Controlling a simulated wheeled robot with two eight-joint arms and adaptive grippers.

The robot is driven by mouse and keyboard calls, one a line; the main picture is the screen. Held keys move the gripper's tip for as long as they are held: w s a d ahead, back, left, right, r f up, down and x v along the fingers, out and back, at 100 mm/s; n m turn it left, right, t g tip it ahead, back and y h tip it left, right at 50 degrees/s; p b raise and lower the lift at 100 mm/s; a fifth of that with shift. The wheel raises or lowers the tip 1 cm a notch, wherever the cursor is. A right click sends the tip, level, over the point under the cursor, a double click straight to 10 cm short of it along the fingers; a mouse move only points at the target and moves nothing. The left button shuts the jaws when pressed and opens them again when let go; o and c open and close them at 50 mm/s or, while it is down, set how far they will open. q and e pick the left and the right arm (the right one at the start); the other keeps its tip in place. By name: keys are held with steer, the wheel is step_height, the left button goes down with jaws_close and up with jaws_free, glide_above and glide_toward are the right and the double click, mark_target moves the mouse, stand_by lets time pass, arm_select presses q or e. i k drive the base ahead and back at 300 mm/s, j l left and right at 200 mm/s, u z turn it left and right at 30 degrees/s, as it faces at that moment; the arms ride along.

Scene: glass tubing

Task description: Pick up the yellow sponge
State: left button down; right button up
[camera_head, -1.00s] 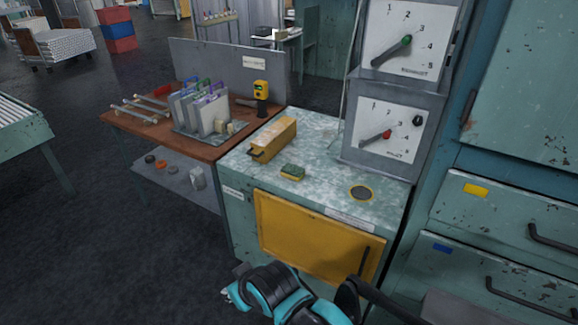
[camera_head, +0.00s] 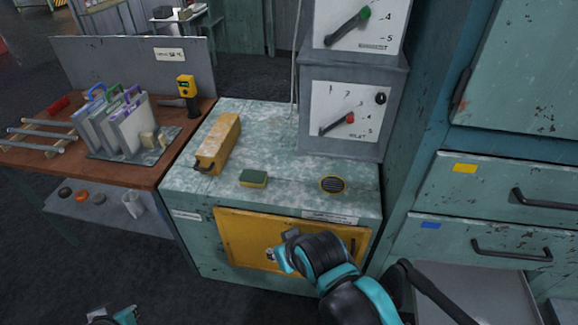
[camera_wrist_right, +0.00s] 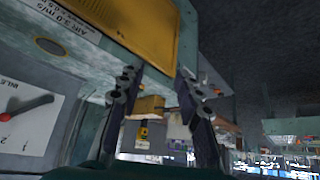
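The sponge (camera_head: 253,178), green on top with a yellow lower layer, lies flat on the worn teal cabinet top (camera_head: 277,140), near its front edge. My right gripper (camera_head: 285,252) is in front of the cabinet's yellow door, below and to the right of the sponge and apart from it. In the right wrist view its two fingers (camera_wrist_right: 157,88) are spread with nothing between them. I cannot make out the sponge in that view. My left gripper (camera_head: 112,316) only just shows at the bottom left edge, low over the floor; its fingers are not clear.
A long yellow box (camera_head: 218,145) stands left of the sponge, and a round dark vent (camera_head: 333,184) lies to its right. A dial panel (camera_head: 345,115) rises behind. A brown table (camera_head: 110,160) with glass tubes and racked panels adjoins on the left.

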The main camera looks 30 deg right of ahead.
mark_target(248, 178)
steer(key=i+l+z, duration=0.15)
steer(key=i+z, duration=0.15)
steer(key=i, duration=0.2)
steer(key=i+z, duration=0.35)
steer(key=i, duration=0.2)
